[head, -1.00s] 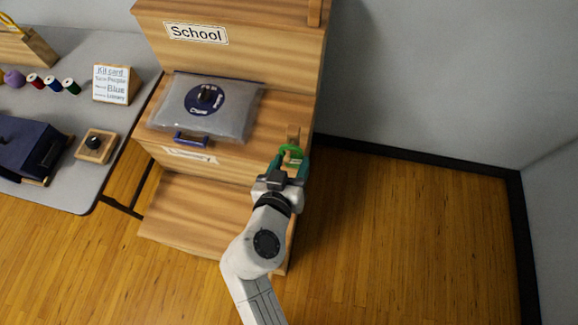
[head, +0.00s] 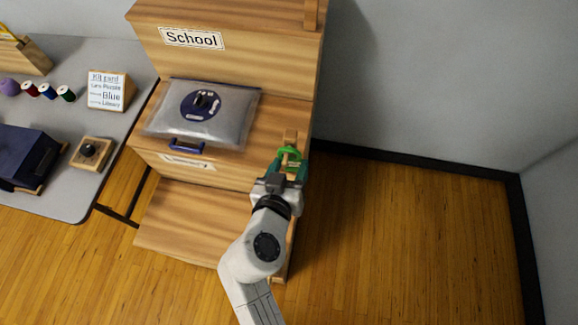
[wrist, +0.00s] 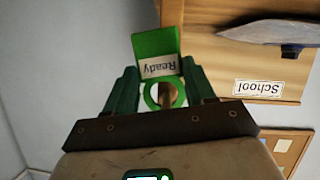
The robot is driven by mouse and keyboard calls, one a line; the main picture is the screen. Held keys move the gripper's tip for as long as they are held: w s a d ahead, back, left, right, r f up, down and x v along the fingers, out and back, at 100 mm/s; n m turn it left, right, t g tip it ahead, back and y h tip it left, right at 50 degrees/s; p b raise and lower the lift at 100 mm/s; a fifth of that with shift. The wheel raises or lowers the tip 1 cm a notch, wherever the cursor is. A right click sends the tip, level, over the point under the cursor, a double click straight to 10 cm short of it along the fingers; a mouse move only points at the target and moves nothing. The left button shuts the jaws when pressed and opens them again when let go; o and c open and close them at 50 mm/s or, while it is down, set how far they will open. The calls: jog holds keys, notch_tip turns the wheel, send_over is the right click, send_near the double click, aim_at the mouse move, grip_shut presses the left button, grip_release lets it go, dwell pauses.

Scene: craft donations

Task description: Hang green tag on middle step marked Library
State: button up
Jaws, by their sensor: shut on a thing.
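My gripper (head: 287,168) is shut on the green tag (head: 289,154) at the right end of the middle step (head: 262,135). In the wrist view the tag (wrist: 156,45) has a flat plate with a "Ready" label and a ring between my fingers. A wooden peg (head: 290,137) stands up just behind the tag. Brown wood shows through the ring in the wrist view; I cannot tell whether the ring is around the peg. The middle step's front label (head: 187,162) is partly covered by a blue handle and is hard to read.
A clear pouch (head: 225,128) with a dark round label lies on the middle step. The upper step carries a "School" sign (head: 192,38). A grey table (head: 60,205) with craft items stands at left. The floor at right is clear up to the wall.

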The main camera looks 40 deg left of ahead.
jog(key=o, duration=1.1)
jog(key=b+v, duration=0.1)
jog(key=v, duration=0.9)
jog(key=shift+s+r, duration=0.15)
jog(key=shift+s, duration=0.15)
jog(key=shift+d, duration=0.15)
jog(key=w+d+f+m+g+h, duration=0.1)
jog(key=w+d+f+m+h, duration=0.15)
jog(key=d, duration=0.55)
jog(key=w+d+f+m+g+h, duration=0.1)
jog(key=w+d+f+g+h, duration=0.15)
jog(key=d, duration=0.65)
jog(key=w+d+f+m+g+h, duration=0.1)
jog(key=w+d+f+m+h, duration=0.15)
jog(key=d, duration=0.55)
jog(key=s+d+f+m+g, duration=0.1)
jog(key=s+d+f+g, duration=0.2)
jog(key=s+d, duration=0.3)
jog(key=s+d+f+m+g+y, duration=0.1)
jog(key=s+d, duration=0.5)
jog(key=d, duration=0.6)
jog(key=f+g, duration=0.1)
jog(key=g, duration=0.1)
jog(key=shift+s+f+g, duration=0.2)
jog(key=shift+f+g, duration=0.15)
jog(key=shift+f, duration=0.05)
